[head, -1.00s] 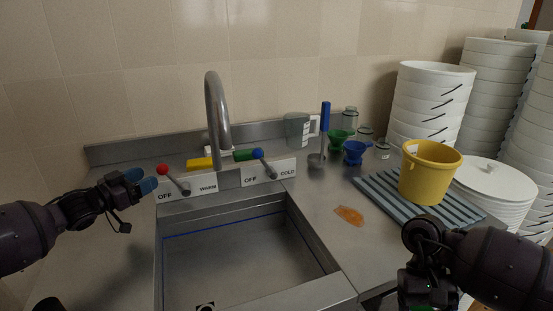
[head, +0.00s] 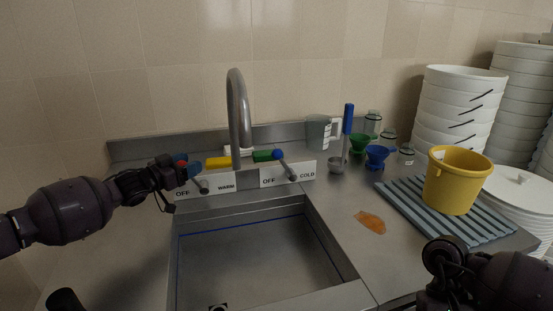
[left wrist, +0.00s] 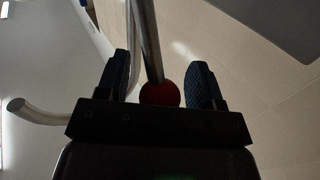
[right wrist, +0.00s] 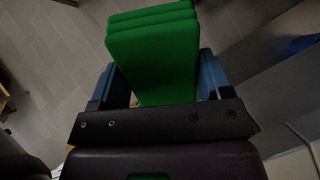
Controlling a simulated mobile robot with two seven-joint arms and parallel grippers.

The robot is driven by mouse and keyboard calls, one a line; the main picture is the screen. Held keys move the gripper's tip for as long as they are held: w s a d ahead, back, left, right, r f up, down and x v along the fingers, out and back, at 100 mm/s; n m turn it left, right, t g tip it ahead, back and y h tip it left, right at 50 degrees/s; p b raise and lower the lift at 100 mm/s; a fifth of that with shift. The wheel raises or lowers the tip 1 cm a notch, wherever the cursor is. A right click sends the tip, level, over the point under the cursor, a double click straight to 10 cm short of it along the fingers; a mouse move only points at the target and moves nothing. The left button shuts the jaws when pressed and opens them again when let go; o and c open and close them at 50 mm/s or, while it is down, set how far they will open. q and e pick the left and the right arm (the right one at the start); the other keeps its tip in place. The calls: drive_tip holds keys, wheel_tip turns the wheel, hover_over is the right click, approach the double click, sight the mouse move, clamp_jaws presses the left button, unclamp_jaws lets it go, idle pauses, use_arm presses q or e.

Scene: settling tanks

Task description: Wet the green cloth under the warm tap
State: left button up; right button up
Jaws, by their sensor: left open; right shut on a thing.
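The green cloth (right wrist: 152,55), folded in layers, shows only in the right wrist view, between the fingers of my right gripper (right wrist: 158,85), which is shut on it. The warm tap lever (head: 203,187) has a red knob (left wrist: 160,93) and leans left toward the OFF side of its label. My left gripper (head: 188,167) is at this knob, open, with one finger on each side of it; contact cannot be told. The curved steel spout (head: 238,105) stands over the sink (head: 250,260). No water shows below it.
The cold lever's blue knob (head: 278,155) is right of the spout. A yellow block (head: 217,162) and a green block (head: 263,156) lie behind the levers. A yellow bucket (head: 458,182) stands on a ribbed mat (head: 405,208) at right. An orange patch (head: 370,222) lies on the counter.

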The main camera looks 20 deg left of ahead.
use_arm(q)
clamp_jaws()
use_arm(e)
drive_tip(key=shift+w+r+p, duration=0.1)
drive_tip(key=shift+r+p, duration=0.25)
drive_tip(key=shift+r, duration=0.4)
drive_tip(key=shift+r+p, duration=0.35)
drive_tip(key=shift+r, duration=0.25)
use_arm(q)
drive_tip(key=shift+w+d+r+m+g+y, duration=0.15)
drive_tip(key=shift+w+d+m+g+y, duration=0.1)
drive_tip(key=shift+d+m+g, duration=0.15)
drive_tip(key=shift+w+d+r+m+g+y, duration=0.2)
drive_tip(key=shift+d+m+g, duration=0.1)
drive_tip(key=shift+d+g, duration=0.1)
use_arm(e)
drive_tip(key=shift+r, duration=0.25)
use_arm(q)
drive_tip(key=shift+f, duration=0.15)
unclamp_jaws()
